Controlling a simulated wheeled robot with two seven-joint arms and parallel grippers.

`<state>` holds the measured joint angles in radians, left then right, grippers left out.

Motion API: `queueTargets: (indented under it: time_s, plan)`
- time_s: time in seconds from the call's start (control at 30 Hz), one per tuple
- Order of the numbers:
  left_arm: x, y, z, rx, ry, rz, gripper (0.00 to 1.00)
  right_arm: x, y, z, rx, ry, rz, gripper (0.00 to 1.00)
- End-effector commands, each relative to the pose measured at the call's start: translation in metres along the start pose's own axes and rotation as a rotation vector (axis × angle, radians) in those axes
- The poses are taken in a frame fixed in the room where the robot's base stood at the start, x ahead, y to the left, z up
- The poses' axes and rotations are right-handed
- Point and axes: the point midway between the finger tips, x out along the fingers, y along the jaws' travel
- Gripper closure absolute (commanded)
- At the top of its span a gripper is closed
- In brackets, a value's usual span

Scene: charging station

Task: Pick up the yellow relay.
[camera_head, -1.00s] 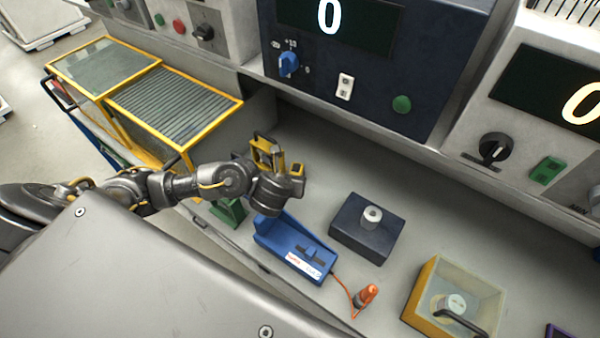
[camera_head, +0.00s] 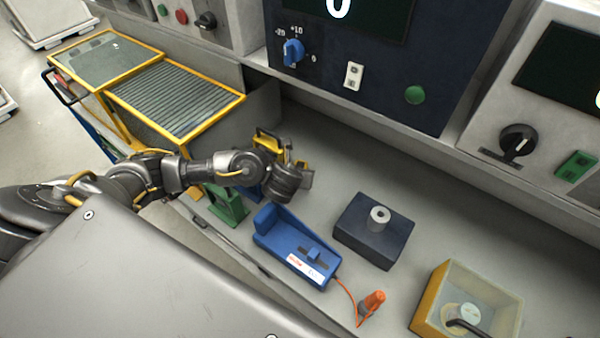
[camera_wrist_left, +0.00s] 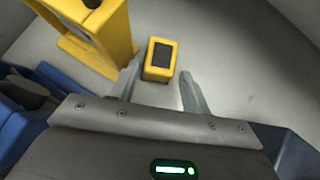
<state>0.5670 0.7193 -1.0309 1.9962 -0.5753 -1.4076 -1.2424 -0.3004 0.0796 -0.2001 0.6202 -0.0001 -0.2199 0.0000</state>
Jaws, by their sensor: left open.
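The yellow relay (camera_wrist_left: 159,60) is a small yellow block with a dark top, standing on the grey bench in the left wrist view. My left gripper (camera_wrist_left: 161,72) is open. Its fingertips lie to either side of the relay's near part in that view, with gaps visible; I cannot tell how far above the bench they are. In the head view my left gripper (camera_head: 296,172) points down over the bench and hides the relay. My right gripper is in neither view.
A larger yellow piece (camera_wrist_left: 100,35) stands close left of the relay.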

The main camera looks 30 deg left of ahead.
Motion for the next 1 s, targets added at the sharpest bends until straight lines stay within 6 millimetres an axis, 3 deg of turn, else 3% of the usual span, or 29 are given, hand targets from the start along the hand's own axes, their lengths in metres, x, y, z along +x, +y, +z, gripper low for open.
queueTargets:
  time_s: [0.03, 0.2, 0.5, 0.8, 1.0]
  plan:
    - [0.012, 0.002, -0.001, 0.001, -0.002, 0.003, 0.53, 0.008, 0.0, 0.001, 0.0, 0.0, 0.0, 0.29]
    - [0.033, 0.002, 0.0, 0.0, 0.0, 0.002, 0.53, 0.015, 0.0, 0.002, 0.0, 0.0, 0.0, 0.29]
    - [0.036, 0.002, 0.001, -0.001, 0.001, 0.0, 0.53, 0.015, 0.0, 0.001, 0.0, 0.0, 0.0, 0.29]
    - [0.036, 0.001, 0.001, 0.0, 0.001, 0.0, 0.88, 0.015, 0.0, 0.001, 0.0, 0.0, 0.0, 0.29]
    - [0.036, 0.001, 0.001, 0.0, 0.001, -0.001, 0.88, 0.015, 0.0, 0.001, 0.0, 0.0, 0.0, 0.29]
